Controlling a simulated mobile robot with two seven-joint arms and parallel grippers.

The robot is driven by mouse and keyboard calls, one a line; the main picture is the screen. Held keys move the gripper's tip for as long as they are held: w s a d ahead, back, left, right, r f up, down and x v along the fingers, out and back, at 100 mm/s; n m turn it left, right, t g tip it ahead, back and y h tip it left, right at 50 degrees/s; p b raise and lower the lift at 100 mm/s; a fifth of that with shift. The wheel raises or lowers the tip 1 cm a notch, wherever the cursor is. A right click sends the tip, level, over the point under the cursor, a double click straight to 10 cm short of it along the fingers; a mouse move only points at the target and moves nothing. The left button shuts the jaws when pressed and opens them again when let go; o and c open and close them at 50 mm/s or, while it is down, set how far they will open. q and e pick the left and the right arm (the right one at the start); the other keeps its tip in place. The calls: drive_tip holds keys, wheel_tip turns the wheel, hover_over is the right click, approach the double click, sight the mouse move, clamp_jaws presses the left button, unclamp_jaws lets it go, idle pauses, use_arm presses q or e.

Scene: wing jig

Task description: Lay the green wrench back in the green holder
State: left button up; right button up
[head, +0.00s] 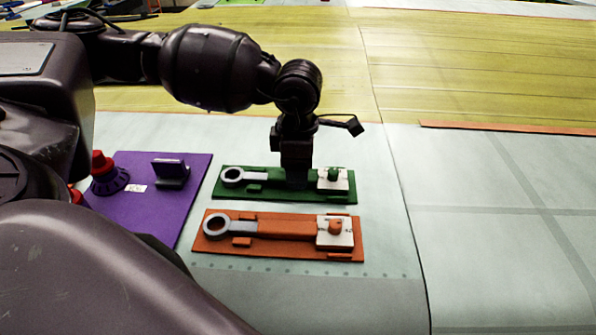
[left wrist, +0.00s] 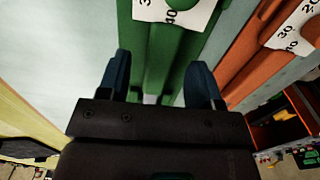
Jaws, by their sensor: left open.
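The green holder (head: 318,198) is a flat green plate lying on the pale wing surface, with a white label block and green knob at its right end. The green wrench (head: 257,177) lies lengthwise along the holder, its grey ring end at the left; my gripper hides its middle. Whether it is fully seated I cannot tell. My left gripper (head: 297,182) points straight down over the holder. In the left wrist view, its blue fingertips (left wrist: 159,88) are open, one on each side of a green bar. My right gripper is not in view.
An orange holder (head: 280,256) with an orange wrench (head: 285,228) lies just in front of the green one. The wing surface to the right is clear.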

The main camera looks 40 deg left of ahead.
use_arm(q)
wheel_tip(320, 180, up, 9)
drive_tip(key=shift+r, duration=0.2)
drive_tip(key=shift+s, duration=0.1)
idle(0.5)
